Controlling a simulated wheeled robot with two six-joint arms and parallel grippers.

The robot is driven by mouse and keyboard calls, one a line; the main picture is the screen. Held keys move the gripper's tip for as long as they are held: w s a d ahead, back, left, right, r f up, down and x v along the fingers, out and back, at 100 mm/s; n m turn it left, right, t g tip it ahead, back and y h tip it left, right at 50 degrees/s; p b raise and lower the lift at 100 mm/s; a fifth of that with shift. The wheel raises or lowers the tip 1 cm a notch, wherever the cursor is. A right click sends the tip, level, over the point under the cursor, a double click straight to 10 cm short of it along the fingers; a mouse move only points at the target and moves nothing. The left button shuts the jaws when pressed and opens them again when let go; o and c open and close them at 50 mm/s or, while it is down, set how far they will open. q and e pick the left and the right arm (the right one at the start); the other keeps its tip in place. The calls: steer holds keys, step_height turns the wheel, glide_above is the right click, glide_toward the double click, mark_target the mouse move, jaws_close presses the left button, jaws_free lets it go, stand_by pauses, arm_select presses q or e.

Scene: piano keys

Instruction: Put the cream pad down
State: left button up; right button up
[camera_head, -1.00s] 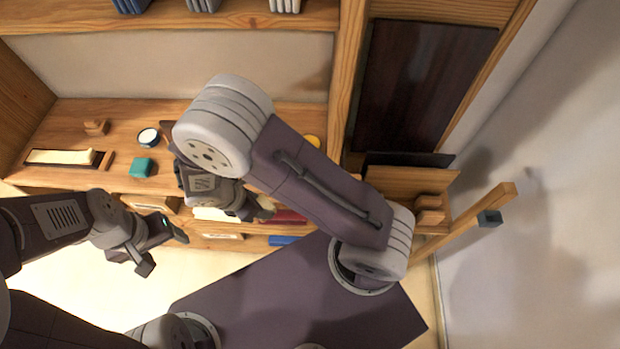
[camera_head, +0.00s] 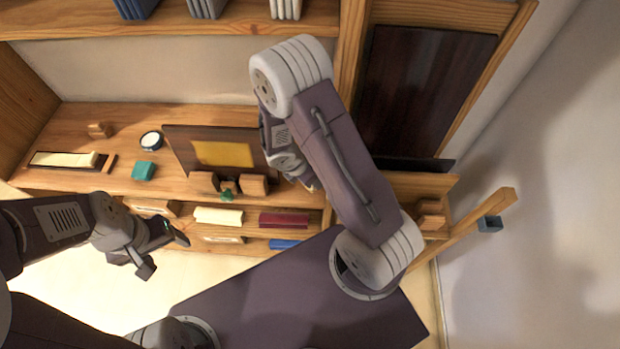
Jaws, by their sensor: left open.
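A flat cream pad (camera_head: 218,216) lies on the lower shelf, just left of a dark red pad (camera_head: 284,220). Another long cream piece (camera_head: 64,159) lies in a dark tray on the left of the desk. I cannot tell for certain which one is the task's pad. My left gripper (camera_head: 166,250) is open and empty, in front of the shelf, left of and lower in the picture than the cream pad, apart from it. My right gripper (camera_head: 308,182) is by the right end of the desk, away from both cream things; its fingers are mostly hidden behind its arm.
A dark board with a yellow sheet (camera_head: 222,153) leans on the desk, with small wooden blocks (camera_head: 252,184) before it. A teal block (camera_head: 143,171) and a round white-topped pot (camera_head: 151,141) stand left. A blue pad (camera_head: 284,244) lies below. A wooden post (camera_head: 465,221) juts out right.

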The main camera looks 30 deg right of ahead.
steer(key=shift+f, duration=0.6)
steer(key=shift+w, duration=0.15)
steer(key=shift+f, duration=0.15)
steer(key=o, duration=1.2)
steer(key=shift+c, duration=0.2)
steer(key=p+v, duration=0.4)
steer(key=v, duration=0.8)
steer(key=shift+r+p, duration=0.2)
steer(key=shift+p, duration=0.1)
